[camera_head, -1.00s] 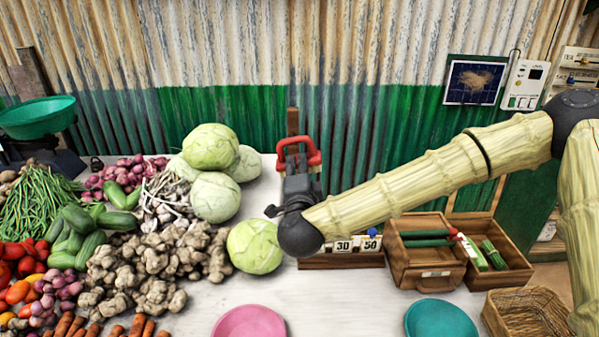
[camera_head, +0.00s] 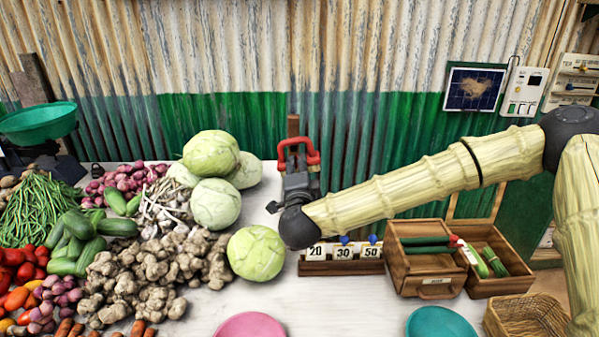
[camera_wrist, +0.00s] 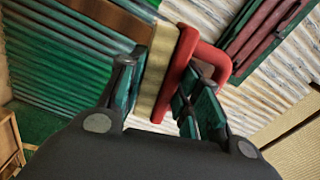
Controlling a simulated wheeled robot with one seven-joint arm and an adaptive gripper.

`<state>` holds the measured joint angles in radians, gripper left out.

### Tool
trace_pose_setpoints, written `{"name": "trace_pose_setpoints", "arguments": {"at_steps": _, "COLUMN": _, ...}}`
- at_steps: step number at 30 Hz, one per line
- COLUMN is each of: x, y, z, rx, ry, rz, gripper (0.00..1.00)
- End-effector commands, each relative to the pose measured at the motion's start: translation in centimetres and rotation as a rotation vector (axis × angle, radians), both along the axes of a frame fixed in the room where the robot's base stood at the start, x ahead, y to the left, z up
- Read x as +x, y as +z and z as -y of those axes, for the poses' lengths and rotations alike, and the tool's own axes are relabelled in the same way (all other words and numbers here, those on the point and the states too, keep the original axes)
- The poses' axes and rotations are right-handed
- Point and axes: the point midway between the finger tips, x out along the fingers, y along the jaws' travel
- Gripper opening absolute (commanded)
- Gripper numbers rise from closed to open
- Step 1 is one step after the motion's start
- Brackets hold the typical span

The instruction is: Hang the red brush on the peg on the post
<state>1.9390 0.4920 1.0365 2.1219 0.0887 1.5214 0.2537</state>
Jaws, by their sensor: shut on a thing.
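The red brush (camera_head: 298,152) is held in my gripper (camera_head: 298,183), up in front of the wall. In the wrist view the brush (camera_wrist: 178,72) has a red back, a red loop handle and a pale bristle block. My gripper's fingers (camera_wrist: 160,98) are shut on it, one on each side. The brown wooden post (camera_head: 293,124) rises right behind the brush in the head view; a brown length also shows at the top of the wrist view (camera_wrist: 115,16). I cannot make out the peg, nor whether the brush touches the post.
Cabbages (camera_head: 216,203) lie left of my gripper. A rack of number cards (camera_head: 341,267) and an open wooden box (camera_head: 428,282) stand to the right below my arm. Pink (camera_head: 250,327) and teal (camera_head: 440,323) plates lie in front. The corrugated wall (camera_head: 400,115) closes the back.

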Motion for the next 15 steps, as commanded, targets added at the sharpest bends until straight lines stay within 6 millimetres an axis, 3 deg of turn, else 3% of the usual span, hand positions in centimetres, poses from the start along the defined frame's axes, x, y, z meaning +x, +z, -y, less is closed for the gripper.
{"name": "trace_pose_setpoints", "arguments": {"at_steps": 15, "x": 2.4, "y": 0.0, "z": 0.0, "rx": 0.000, "ry": -0.001, "rz": 0.000, "gripper": 0.03}}
